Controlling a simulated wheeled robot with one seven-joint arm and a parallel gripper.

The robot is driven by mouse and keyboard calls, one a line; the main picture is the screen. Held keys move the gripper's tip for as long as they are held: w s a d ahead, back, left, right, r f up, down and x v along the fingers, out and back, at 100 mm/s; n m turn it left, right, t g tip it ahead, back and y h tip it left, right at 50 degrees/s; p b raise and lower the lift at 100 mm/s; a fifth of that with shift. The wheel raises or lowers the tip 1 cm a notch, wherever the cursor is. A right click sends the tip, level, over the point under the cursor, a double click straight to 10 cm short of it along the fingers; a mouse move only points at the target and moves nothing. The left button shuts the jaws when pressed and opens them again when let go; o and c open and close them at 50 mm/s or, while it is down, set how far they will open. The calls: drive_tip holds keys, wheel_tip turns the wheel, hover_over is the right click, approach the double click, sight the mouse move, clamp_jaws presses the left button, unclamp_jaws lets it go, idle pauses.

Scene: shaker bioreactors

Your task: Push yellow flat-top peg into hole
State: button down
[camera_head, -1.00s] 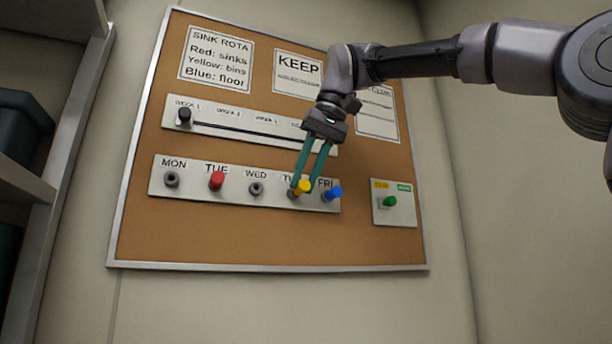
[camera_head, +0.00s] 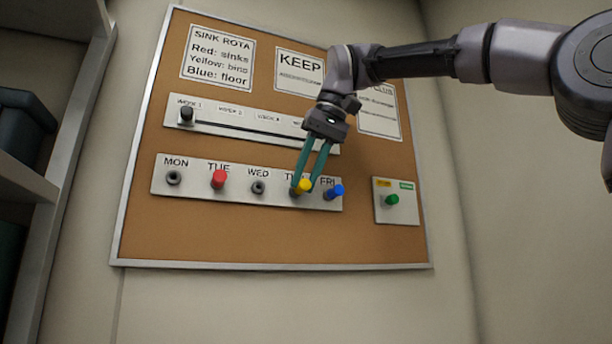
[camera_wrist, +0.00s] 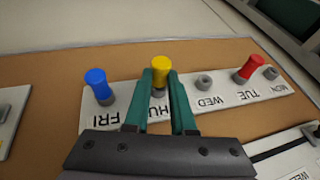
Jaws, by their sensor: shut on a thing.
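The yellow flat-top peg (camera_head: 303,186) is at the Thursday place on the day strip (camera_head: 208,193), which is fixed to a cork board. My gripper (camera_head: 307,185) reaches down from above with its two teal fingers on either side of the peg. In the wrist view the gripper (camera_wrist: 160,80) is shut on the peg, and the yellow top (camera_wrist: 160,63) shows between the fingertips. The grey socket shows just below the top in the wrist view. The fingers partly hide the socket, so how deep the peg sits cannot be told.
The blue peg (camera_head: 334,192) at Friday is close to the right finger. The red peg (camera_head: 219,179) is at Tuesday. The Monday (camera_head: 174,178) and Wednesday (camera_head: 258,187) sockets are empty. A slider strip (camera_head: 250,127) is above. A green knob (camera_head: 392,200) sits on a small panel at right.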

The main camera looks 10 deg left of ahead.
drive_tip(key=shift+w+a, duration=0.25)
drive_tip(key=shift+w, duration=0.1)
idle(0.3)
drive_tip(key=c, duration=0.7)
unclamp_jaws()
drive_tip(key=v, duration=1)
drive_tip(key=shift+d+r, duration=0.2)
drive_tip(key=shift+r, duration=0.15)
drive_tip(key=shift+s, duration=0.1)
